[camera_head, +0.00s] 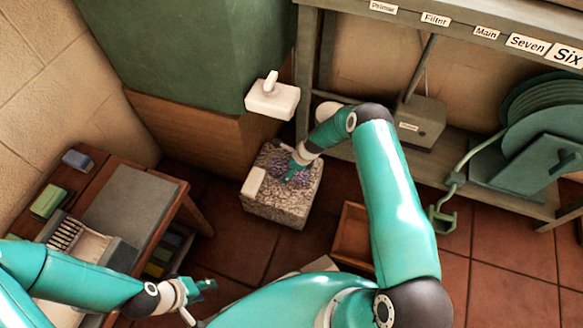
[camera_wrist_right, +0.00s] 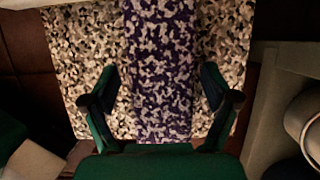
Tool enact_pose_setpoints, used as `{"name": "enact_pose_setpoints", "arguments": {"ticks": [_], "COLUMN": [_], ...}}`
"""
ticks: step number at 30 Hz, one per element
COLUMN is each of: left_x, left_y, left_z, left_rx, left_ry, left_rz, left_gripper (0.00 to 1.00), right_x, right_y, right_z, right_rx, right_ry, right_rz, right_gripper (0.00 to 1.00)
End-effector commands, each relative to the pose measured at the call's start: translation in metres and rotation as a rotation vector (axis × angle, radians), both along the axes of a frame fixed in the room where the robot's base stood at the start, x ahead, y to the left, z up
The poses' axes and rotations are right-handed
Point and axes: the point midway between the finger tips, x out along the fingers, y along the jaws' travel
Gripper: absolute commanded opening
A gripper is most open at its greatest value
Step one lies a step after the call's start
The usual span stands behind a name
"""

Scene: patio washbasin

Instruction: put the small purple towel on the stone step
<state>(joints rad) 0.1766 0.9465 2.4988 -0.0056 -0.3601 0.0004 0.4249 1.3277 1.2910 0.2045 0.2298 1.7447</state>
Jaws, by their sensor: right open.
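The small purple towel (camera_head: 277,160) lies on the speckled stone step (camera_head: 280,212) in the head view, partly hidden by my right gripper. In the right wrist view the towel (camera_wrist_right: 160,60) is a flat, purple-patterned strip across the stone step (camera_wrist_right: 82,62). My right gripper (camera_head: 296,170) is over the step. In the right wrist view my right gripper (camera_wrist_right: 158,75) is open, one finger on each side of the towel, and nothing shows clamped. My left gripper (camera_head: 198,289) is away at the lower left, beside the wooden bench; its finger gap is unclear.
A cream block (camera_head: 254,181) is at the step's left side. A white pump dispenser (camera_head: 271,98) is above and behind it. A wooden crate (camera_head: 353,237) stands right of the step. The left bench (camera_head: 170,184) holds a brush and sponges. Some tiled floor (camera_head: 238,230) is clear.

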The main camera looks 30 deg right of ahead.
Motion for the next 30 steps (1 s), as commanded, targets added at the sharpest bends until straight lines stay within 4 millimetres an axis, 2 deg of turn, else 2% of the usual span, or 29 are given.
{"name": "enact_pose_setpoints", "arguments": {"ticks": [5,8,21,25,30], "left_x": [0.0,0.0,0.0,0.0,0.0], "left_y": [0.0,0.0,0.0,0.0,0.0], "left_z": [0.003,0.007,0.036,0.04,0.042], "left_rx": [0.0,0.0,0.0,0.0,0.0], "left_ry": [0.0,0.0,0.0,0.0,0.0], "left_rz": [0.0,0.0,0.0,0.0,0.0], "left_gripper": [0.4,0.4,0.4,0.4,0.4], "right_x": [0.0,-0.003,-0.026,-0.031,-0.039], "right_y": [-0.001,-0.003,-0.024,-0.029,-0.024], "right_z": [0.004,0.013,0.091,0.105,0.111], "right_rx": [0.0,0.0,0.0,0.0,-0.011], "right_ry": [0.0,0.0,0.0,0.0,-0.003], "right_rz": [0.0,-0.001,-0.001,-0.001,0.044], "right_gripper": [0.87,0.87,0.87,0.87,0.87]}}
